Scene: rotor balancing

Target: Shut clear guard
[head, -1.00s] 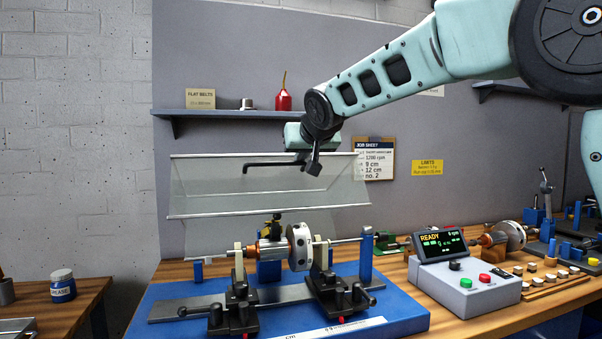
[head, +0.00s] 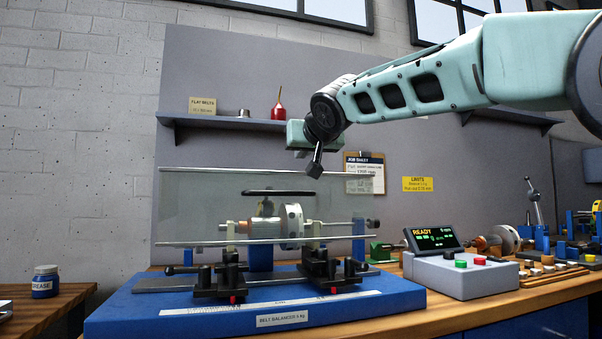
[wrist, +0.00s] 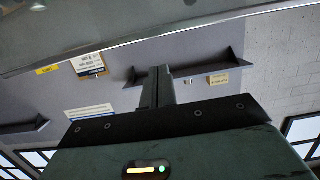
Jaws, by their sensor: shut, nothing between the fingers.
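The clear guard (head: 195,205) is a transparent sheet with light rails along its upper and lower edges. In the head view it hangs in front of the rotor (head: 291,225), its lower rail at about shaft height. A black bar handle (head: 278,192) shows on the guard. My gripper (head: 315,170) is shut and empty, just above the handle near the upper rail; I cannot tell whether it touches the guard. In the wrist view the shut dark fingers (wrist: 158,75) point toward a pale translucent band with a bright edge, likely the guard (wrist: 100,30).
The blue balancer base (head: 120,312) holds black supports under the rotor shaft. A control box (head: 465,275) reading READY stands to the right. A shelf (head: 225,124) and a job sheet (head: 365,172) are on the panel behind.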

